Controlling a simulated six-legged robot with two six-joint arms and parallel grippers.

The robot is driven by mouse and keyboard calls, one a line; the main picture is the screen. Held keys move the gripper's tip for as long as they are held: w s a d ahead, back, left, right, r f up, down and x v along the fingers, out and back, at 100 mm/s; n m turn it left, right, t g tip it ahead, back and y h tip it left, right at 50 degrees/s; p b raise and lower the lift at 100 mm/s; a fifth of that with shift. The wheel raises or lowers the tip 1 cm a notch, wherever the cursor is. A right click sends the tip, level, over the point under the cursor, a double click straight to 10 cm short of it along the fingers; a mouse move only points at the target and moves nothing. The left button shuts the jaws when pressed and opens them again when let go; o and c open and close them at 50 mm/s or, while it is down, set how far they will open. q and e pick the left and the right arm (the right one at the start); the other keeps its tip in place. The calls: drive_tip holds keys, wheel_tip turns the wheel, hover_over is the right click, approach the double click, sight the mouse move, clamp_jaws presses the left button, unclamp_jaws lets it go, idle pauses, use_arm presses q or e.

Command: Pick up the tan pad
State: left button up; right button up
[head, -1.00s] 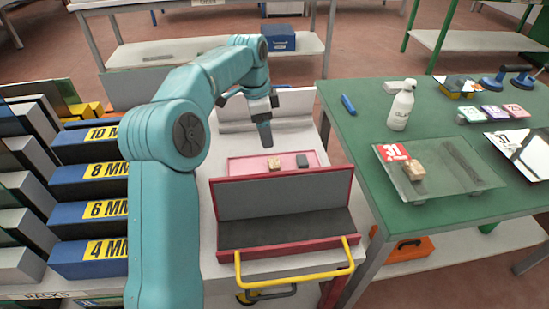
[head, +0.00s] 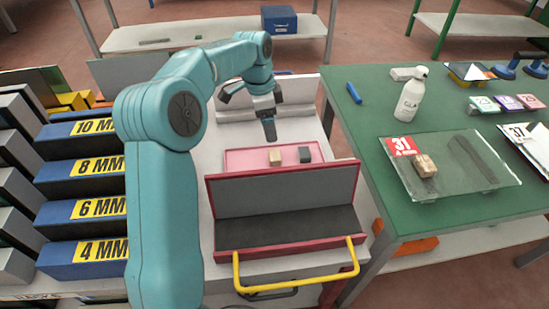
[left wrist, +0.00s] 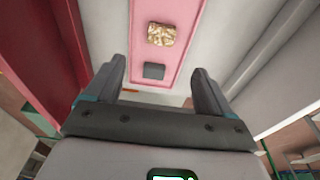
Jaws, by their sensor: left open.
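A small tan pad (head: 275,157) lies at the middle of a shallow pink tray (head: 240,162). A dark grey pad (head: 305,155) lies to its right in the same tray. My left gripper (head: 268,128) is open and empty, pointing down just beyond the tan pad in the head view. In the left wrist view, the tan pad (left wrist: 161,34) shows mottled beyond the dark pad (left wrist: 153,71), which appears between the open fingers (left wrist: 158,76). Nothing appears to touch either pad. My right gripper is not in view.
A red-edged case (head: 285,225) with a yellow handle stands in front of the tray. Blue racks (head: 85,178) are at left. On the green table (head: 370,120), a glass sheet (head: 455,180) carries another tan block (head: 424,165), and a white bottle (head: 411,92) stands behind.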

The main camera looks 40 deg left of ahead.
use_arm(q)
drive_tip(key=b, duration=0.1)
hover_over(274, 154)
drive_tip(key=f, duration=0.6)
drive_tip(key=shift+s+f, duration=0.3)
drive_tip(key=shift+f, duration=0.05)
drive_tip(key=f+b, duration=0.1)
drive_tip(key=f, duration=0.4)
drive_tip(key=shift+w, duration=0.2)
drive_tip(key=c, duration=1.1)
